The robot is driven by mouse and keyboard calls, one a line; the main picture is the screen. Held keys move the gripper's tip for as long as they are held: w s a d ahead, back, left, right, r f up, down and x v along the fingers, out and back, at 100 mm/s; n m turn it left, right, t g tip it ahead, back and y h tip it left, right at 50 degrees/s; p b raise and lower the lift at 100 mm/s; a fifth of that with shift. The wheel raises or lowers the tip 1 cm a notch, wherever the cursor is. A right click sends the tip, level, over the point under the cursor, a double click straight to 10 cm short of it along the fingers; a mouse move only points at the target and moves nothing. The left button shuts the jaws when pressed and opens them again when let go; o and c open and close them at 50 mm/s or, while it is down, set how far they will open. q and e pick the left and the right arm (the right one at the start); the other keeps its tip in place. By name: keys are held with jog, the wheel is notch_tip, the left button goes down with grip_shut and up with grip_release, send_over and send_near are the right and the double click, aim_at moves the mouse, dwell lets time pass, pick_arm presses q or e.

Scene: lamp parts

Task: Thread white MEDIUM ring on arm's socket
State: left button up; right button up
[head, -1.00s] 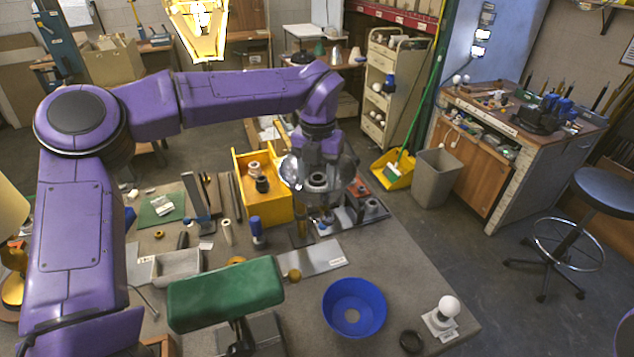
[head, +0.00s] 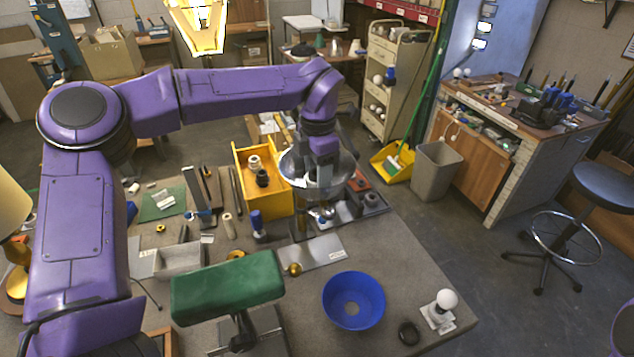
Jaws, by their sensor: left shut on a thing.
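My left gripper (head: 325,190) points down in front of a shiny round lamp shade (head: 293,166) beyond the middle of the bench. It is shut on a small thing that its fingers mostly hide. I cannot tell at this size whether that thing is the white medium ring. The lamp arm's socket is not clear either; the gripper and the shade cover that spot. Small metal parts (head: 322,213) stand just below the gripper. My right gripper is not in view.
A yellow bin (head: 262,204) stands left of the gripper. Bare bench lies around the bowl.

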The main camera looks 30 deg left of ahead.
pick_arm(q)
jog(key=shift+f, duration=0.25)
jog(key=m, duration=0.4)
jog(key=shift+m, duration=1.4)
